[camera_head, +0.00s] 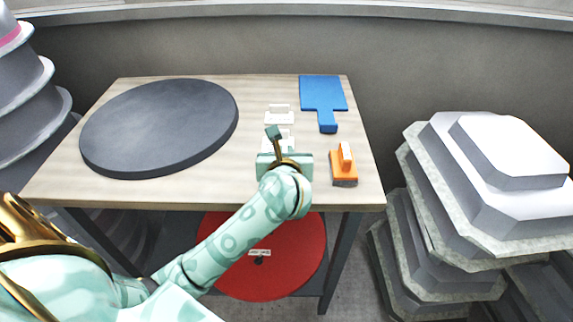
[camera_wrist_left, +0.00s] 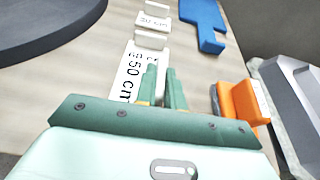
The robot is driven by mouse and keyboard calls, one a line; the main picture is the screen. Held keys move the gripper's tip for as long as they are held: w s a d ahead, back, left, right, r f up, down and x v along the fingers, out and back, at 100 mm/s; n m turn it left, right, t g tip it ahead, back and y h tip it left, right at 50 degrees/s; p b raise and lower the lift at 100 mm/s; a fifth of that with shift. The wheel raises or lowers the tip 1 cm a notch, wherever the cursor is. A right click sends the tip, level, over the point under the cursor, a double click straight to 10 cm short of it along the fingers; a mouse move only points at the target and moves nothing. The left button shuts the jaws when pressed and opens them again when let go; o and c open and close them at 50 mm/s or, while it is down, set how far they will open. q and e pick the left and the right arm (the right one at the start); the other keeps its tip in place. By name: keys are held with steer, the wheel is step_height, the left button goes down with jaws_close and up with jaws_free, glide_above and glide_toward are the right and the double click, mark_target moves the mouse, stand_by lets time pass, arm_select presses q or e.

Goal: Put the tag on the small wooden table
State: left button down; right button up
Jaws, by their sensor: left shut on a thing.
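My left gripper (camera_head: 274,133) is over the front of the wooden table (camera_head: 205,190), and its two fingers (camera_wrist_left: 163,88) are close together. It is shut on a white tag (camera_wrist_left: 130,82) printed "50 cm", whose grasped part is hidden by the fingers. Whether this tag touches the wood I cannot tell. A further white tag (camera_head: 279,117) lies farther back and also shows in the left wrist view (camera_wrist_left: 153,21). My right gripper is not in view.
A dark grey disc (camera_head: 160,125) fills the table's left side. A blue paddle (camera_head: 322,92) lies at the back right, and an orange-handled tool (camera_head: 343,165) stands right of my gripper. A red disc (camera_head: 265,280) is below the tabletop. Stacked moulds (camera_head: 480,190) stand at the right.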

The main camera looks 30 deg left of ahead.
arm_select(q)
step_height(320, 180, down, 4)
steer(key=shift+w+r+b, duration=0.1)
steer(key=shift+r+b, duration=0.15)
steer(key=shift+b, duration=0.1)
steer(key=shift+d, duration=0.1)
steer(key=shift+f, duration=0.1)
steer(key=c, duration=1.5)
jaws_free()
steer(key=shift+r, duration=0.25)
steer(key=p+v, duration=0.2)
steer(key=v, duration=1)
